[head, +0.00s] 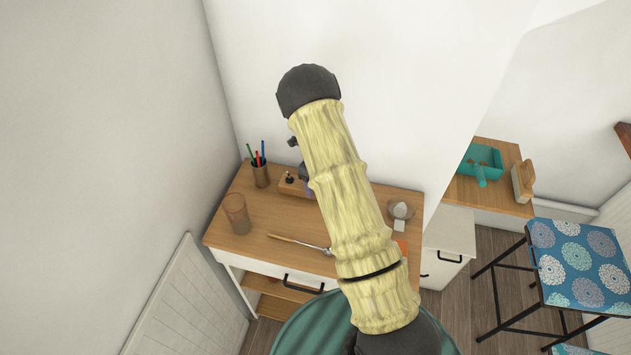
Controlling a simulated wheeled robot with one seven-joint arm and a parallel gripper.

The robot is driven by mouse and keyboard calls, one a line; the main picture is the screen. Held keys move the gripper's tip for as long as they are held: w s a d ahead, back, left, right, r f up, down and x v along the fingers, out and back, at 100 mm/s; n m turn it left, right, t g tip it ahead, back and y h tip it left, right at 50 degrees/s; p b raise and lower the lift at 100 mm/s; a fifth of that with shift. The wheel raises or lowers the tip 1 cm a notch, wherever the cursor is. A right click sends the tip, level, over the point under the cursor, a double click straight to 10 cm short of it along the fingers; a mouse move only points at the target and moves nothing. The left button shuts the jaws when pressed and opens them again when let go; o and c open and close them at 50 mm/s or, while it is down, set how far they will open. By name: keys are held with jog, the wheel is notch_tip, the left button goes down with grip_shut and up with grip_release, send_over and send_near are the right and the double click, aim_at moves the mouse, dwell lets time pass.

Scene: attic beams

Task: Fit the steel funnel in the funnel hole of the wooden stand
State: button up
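A small wooden block (291,190), which may be the wooden stand, sits at the back of the wooden desk, left of my arm. A small dark object (289,178) stands on it, and my arm covers its right part. Dark parts of my gripper (304,173) show at the arm's left edge, just above the block. Its fingertips are mostly hidden, so I cannot tell if it is open or holds anything. I cannot make out the steel funnel for certain. A round greyish item (401,208) lies at the desk's right, too small to identify.
The desk (262,220) also bears a pen cup (261,175), a clear brownish tumbler (237,214) and a long wooden-handled tool (297,243). A small pale block (399,226) lies at right. A teal chair (318,327) stands in front. Walls close in behind and left.

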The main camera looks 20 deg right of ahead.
jog(key=shift+f+b, duration=0.45)
jog(key=shift+f, duration=0.35)
jog(key=o, duration=1)
jog(key=shift+r, duration=0.2)
jog(key=r+b, duration=0.1)
jog(key=r, duration=0.4)
jog(key=w+r+b, duration=0.1)
jog(key=r, duration=0.5)
jog(key=r+b, duration=0.1)
jog(key=r, duration=0.5)
jog(key=shift+w+b, duration=0.15)
jog(key=shift+b, duration=0.15)
